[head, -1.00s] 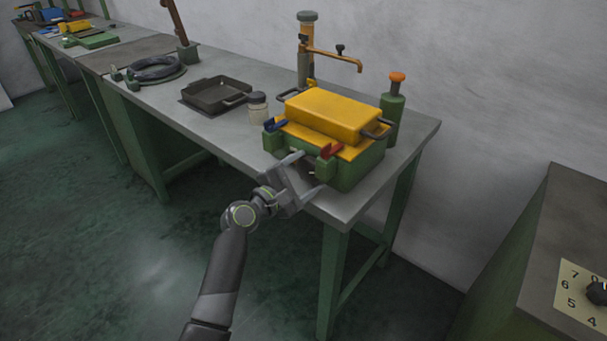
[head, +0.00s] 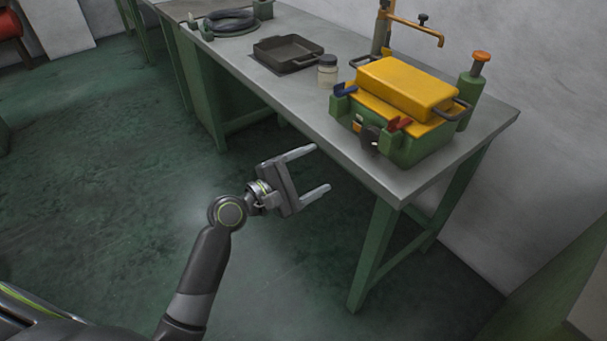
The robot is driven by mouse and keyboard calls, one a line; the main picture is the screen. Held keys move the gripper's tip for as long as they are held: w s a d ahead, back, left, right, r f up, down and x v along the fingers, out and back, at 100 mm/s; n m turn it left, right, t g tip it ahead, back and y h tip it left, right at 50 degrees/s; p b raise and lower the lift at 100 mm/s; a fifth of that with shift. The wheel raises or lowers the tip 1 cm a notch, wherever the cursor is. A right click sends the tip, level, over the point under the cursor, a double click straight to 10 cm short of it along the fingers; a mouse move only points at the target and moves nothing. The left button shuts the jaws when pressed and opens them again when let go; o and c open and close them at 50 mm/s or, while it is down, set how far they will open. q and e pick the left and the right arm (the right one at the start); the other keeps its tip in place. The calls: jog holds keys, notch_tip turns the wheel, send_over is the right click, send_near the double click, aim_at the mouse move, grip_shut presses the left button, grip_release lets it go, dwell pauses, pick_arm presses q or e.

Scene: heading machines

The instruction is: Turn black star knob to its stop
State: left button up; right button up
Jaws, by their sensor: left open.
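A green box with a yellow lid (head: 408,88) stands on the bench near its right end. A dark knob (head: 369,138), which looks like the black star knob, sits low on the box's front face between a blue lever (head: 345,89) and a red lever (head: 399,124). Its exact shape and angle are too small to tell. My left gripper (head: 320,168) is open and empty, in front of the bench edge and to the left of the knob in the picture, apart from it. My right gripper is not in view.
The grey bench top (head: 360,162) has a bare strip before the box. A jar (head: 328,72), a black tray (head: 288,54) and a coiled hose (head: 230,22) lie to the left. A green bottle with an orange cap (head: 472,92) stands behind the box at right.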

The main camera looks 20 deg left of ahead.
pick_arm(q)
jog(key=shift+v, duration=0.95)
jog(key=shift+o, duration=0.3)
